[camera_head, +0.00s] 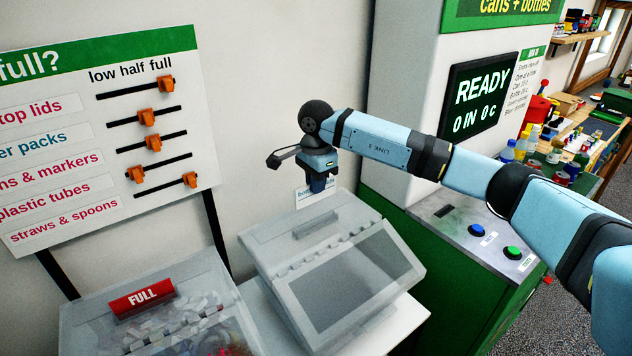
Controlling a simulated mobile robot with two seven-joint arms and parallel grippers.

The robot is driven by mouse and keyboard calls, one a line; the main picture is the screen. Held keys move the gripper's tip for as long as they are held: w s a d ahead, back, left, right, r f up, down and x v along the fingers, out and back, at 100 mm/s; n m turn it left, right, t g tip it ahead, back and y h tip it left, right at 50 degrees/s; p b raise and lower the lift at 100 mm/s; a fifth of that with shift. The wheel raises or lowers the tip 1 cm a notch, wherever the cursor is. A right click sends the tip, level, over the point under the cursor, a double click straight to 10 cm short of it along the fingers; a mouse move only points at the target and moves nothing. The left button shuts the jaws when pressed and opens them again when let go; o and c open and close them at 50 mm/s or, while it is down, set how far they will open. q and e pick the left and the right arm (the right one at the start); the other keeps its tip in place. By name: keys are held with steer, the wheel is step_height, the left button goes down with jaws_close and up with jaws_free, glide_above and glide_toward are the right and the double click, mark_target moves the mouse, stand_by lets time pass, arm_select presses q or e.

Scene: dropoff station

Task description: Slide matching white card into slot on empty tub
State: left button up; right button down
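The empty tub (262,246) is a pale grey, translucent box on a white stand, with a sloped front. A dark slot (315,224) runs along a raised strip on its top. My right gripper (319,186) points down above the back of this tub. Its fingers are closed on a small white card (316,199) with blue print, mostly covered by the fingers so the text is unreadable. The card hangs just above and behind the slot, apart from it as far as I can tell. My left gripper is out of view.
A second tub (85,315) with a red FULL sign (142,297) and small pieces inside stands at left. A green and white machine (400,60) with buttons stands right, behind my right arm. A cluttered table (590,150) is farther right.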

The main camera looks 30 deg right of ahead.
mark_target(315, 201)
arm_select(q)
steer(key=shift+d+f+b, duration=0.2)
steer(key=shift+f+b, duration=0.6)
steer(key=shift+b, duration=0.05)
arm_select(e)
steer(key=shift+f, duration=2.5)
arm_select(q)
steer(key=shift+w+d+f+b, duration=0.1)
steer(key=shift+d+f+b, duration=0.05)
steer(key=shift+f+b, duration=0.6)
arm_select(e)
steer(key=shift+f, duration=1.05)
arm_select(q)
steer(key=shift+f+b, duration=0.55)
steer(key=shift+b, duration=0.05)
arm_select(e)
steer(key=shift+f, duration=0.75)
steer(key=c, duration=1.2)
jaws_free()
steer(key=shift+c, duration=0.2)
arm_select(q)
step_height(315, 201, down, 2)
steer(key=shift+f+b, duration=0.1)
steer(key=shift+b, duration=1)
arm_select(e)
step_height(315, 201, up, 14)
steer(key=shift+f, duration=0.1)
